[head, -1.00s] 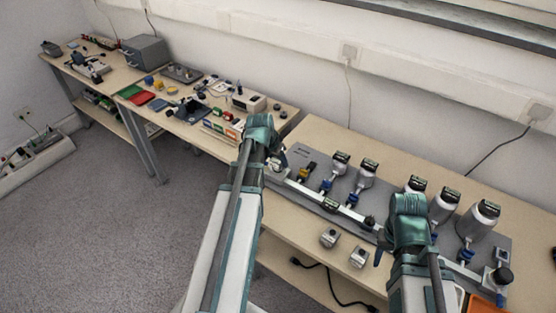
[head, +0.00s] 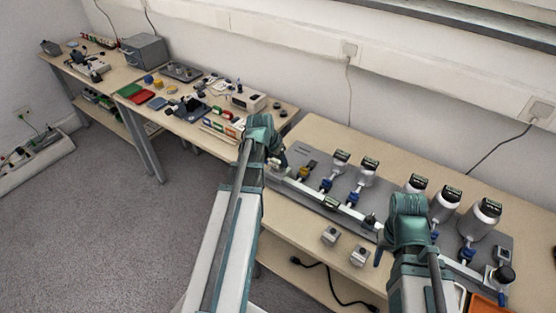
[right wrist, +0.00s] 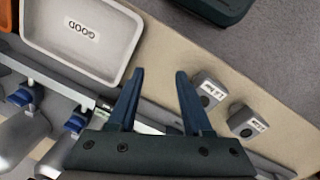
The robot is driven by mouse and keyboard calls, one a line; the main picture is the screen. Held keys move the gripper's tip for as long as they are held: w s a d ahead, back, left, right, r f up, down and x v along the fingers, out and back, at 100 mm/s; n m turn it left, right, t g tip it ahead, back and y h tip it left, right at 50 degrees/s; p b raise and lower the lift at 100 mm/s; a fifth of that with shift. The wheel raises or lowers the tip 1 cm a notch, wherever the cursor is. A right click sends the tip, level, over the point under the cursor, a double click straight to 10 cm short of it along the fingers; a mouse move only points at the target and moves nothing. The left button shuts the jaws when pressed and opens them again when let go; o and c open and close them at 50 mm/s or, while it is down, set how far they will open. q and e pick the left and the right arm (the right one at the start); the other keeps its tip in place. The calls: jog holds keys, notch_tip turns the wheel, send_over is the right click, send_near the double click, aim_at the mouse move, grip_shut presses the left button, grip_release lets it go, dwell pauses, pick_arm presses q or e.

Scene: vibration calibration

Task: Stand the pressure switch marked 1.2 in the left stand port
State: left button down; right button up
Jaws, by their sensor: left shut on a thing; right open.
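Two small grey box-shaped switches, one at left (head: 330,236) and one at right (head: 360,255), sit on the bench's front strip. In the right wrist view they show as one box (right wrist: 208,91) and another (right wrist: 246,121), with labels too small to read surely. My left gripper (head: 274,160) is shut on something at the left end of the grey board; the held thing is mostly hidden. My right gripper (right wrist: 160,74) is open and empty, above the bench's front edge, to the right of the boxes in the head view. I cannot make out the left stand port.
The grey board (head: 315,152) carries a pale rail with several metal canisters (head: 443,205) and blue valves. A white tray marked GOOD (right wrist: 82,33) and an orange tray (head: 484,303) stand at the right end. Another cluttered bench (head: 285,117) is at left.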

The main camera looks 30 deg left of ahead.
pick_arm(q)
jog(key=shift+c, duration=1)
grip_release()
jog(key=shift+r, duration=0.1)
pick_arm(e)
jog(key=shift+r, duration=0.15)
pick_arm(q)
jog(key=p+v, duration=1.2)
jog(key=v, duration=0.1)
jog(key=shift+r+p, duration=0.3)
jog(key=shift+p, duration=0.1)
pick_arm(e)
notch_tip(320, 180, up, 12)
jog(key=shift+r, duration=0.25)
